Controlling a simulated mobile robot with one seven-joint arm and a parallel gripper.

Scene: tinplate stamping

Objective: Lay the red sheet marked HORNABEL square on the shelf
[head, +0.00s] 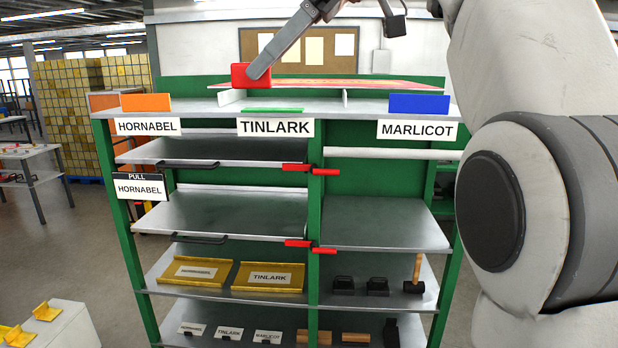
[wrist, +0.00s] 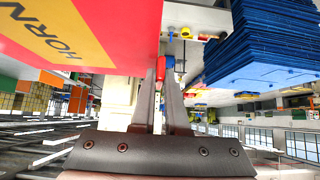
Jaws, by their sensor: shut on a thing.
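The red sheet (wrist: 95,20), with a yellow band and the letters HORN showing, fills the upper left of the wrist view beside my fingers. In the head view a thin red-and-yellow sheet (head: 350,83) shows almost edge-on above the grey top shelf (head: 205,107). My gripper (wrist: 164,75) is shut, and a small red piece shows between its fingers. In the head view my gripper (head: 256,72) meets a red block at the sheet's left end. I cannot tell whether block and sheet are joined, or whether the sheet touches the shelf.
The green rack's top shelf has an orange plate (head: 146,102) over HORNABEL, a green strip (head: 272,110) over TINLARK and a blue plate (head: 419,103) over MARLICOT. Lower shelves hold yellow trays (head: 195,271) and tools. A blue stack (wrist: 255,50) is in the wrist view.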

